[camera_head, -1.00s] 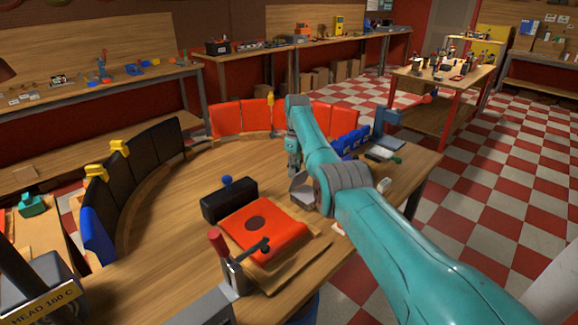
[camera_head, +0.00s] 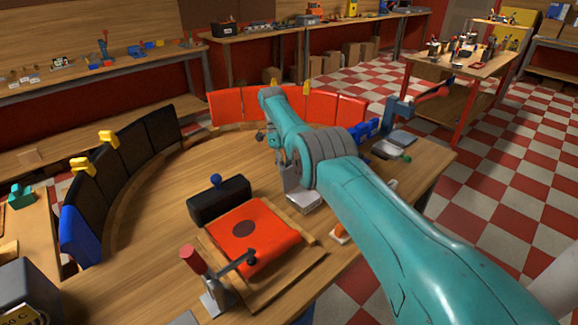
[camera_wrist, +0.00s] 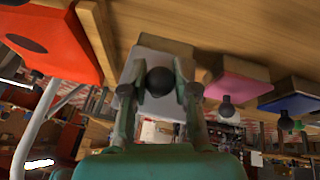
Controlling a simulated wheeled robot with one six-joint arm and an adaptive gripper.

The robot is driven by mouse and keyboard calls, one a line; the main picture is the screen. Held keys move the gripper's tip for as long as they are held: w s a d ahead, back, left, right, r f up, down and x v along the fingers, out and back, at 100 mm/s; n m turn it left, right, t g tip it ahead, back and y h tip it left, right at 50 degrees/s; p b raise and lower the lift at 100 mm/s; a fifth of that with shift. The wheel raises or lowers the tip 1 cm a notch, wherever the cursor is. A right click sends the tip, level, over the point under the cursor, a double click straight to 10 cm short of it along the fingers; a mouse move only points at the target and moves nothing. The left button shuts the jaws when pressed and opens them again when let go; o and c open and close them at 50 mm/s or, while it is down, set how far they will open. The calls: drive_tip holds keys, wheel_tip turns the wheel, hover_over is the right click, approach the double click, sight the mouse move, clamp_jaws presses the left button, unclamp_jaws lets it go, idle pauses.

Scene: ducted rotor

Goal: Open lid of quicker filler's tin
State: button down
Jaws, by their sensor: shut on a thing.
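In the wrist view my gripper (camera_wrist: 160,88) has its two fingers closed on a round black knob (camera_wrist: 160,80). Behind the knob is a pale grey surface (camera_wrist: 153,54), between the fingers. In the head view a grey box-like thing (camera_head: 303,202) shows on the table, partly behind my arm, beside the red-orange pad. I cannot tell from these views which tin is the quicker filler's, or whether its lid is raised.
The red-orange pad with a dark disc (camera_head: 258,236) and a black block with a blue knob (camera_head: 219,199) stand close by. A red-handled lever (camera_head: 193,258) rises in front. Pink (camera_wrist: 240,88) and blue (camera_wrist: 292,104) pieces with dark knobs sit to the right.

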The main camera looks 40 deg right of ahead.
drive_tip(key=shift+f, duration=0.15)
drive_tip(key=c, duration=0.9)
unclamp_jaws()
drive_tip(key=shift+o, duration=0.2)
